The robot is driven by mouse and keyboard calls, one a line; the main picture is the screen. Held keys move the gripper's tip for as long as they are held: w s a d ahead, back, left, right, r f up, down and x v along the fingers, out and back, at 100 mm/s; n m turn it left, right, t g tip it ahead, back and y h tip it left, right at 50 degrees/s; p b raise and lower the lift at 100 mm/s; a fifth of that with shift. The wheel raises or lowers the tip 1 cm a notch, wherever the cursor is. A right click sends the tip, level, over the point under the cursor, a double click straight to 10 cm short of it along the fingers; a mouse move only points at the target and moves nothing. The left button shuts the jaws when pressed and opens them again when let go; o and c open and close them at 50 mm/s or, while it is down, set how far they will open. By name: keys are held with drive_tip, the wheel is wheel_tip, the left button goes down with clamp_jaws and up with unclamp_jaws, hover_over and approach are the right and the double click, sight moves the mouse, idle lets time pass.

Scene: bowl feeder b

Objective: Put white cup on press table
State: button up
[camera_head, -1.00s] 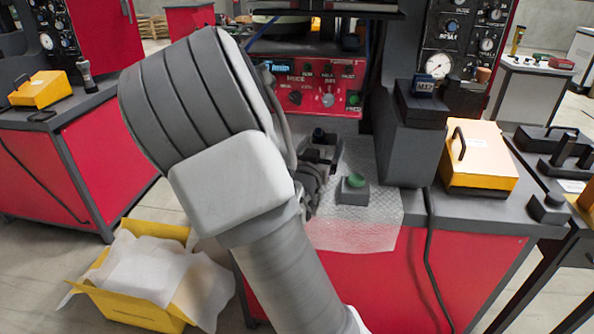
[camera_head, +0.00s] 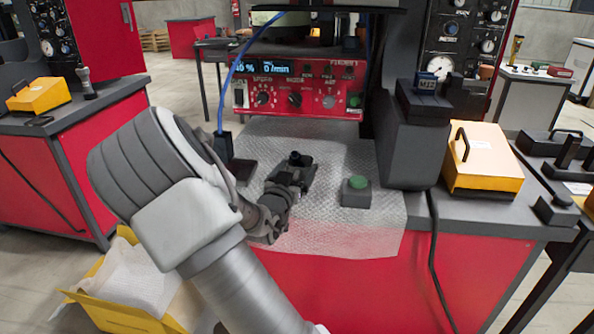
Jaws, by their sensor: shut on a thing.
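My gripper (camera_head: 297,168) is over the press table (camera_head: 470,211), above the translucent bubble-wrap sheet on its top. It points away from the camera, towards the red control panel. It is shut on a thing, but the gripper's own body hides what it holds. I cannot make out a white cup anywhere in view. I cannot tell whether the held thing touches the sheet.
A grey box with a green button (camera_head: 357,191) stands right of my gripper. A dark block with a blue cable (camera_head: 222,146) stands left. The red control panel (camera_head: 300,85) is behind. A yellow case (camera_head: 483,165) sits right. A yellow box (camera_head: 115,312) is on the floor.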

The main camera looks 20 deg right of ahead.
drive_tip(key=o, duration=1.2)
drive_tip(key=shift+f, duration=0.15)
drive_tip(key=shift+s+a+r, duration=0.15)
drive_tip(key=shift+a+r, duration=0.05)
drive_tip(key=shift+r, duration=0.05)
drive_tip(key=s+a+f+g+y+p, duration=0.25)
drive_tip(key=s+a+y, duration=0.25)
drive_tip(key=s+a, duration=0.45)
drive_tip(key=s+a+r+n+g+y, duration=0.2)
drive_tip(key=s+a+r+n+y, duration=0.25)
drive_tip(key=a+r+y, duration=0.45)
drive_tip(key=s+r+n+g, duration=0.1)
drive_tip(key=s, duration=0.5)
drive_tip(key=s+d+r+n+g+h, duration=0.1)
drive_tip(key=s+r, duration=0.1)
drive_tip(key=s, duration=0.4)
drive_tip(key=s+d+r+n+g, duration=0.1)
drive_tip(key=s+n, duration=0.1)
drive_tip(key=s, duration=0.5)
drive_tip(key=shift+d+r+h+p, duration=0.15)
drive_tip(key=shift+r+h+p, duration=0.05)
drive_tip(key=shift+h+p, duration=0.2)
